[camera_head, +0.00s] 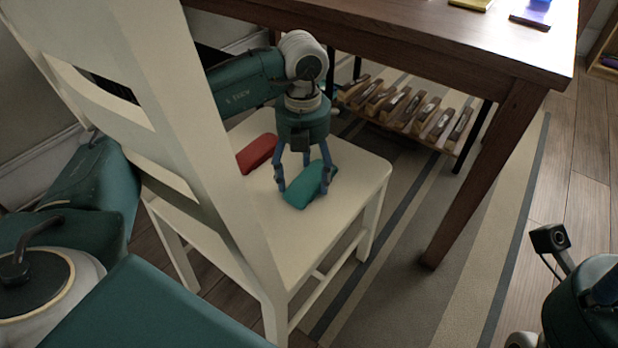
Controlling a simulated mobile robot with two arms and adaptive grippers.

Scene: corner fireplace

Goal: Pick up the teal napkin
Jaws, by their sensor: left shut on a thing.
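The teal napkin (304,188) is a small folded block on the seat of the white chair (335,215). My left gripper (306,182) reaches down over the seat and is shut on the napkin, with a blue finger on each side of it. The napkin looks to be at seat level; I cannot tell whether it is lifted. My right gripper (597,300) is only partly in view at the lower right edge, and its fingertips are out of sight.
A red folded cloth (257,152) lies on the seat, left of the napkin. The chair's slatted back (190,120) stands in front of my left arm. A dark wooden table (440,45) stands behind. A low rack (410,115) holds several wooden items under it.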

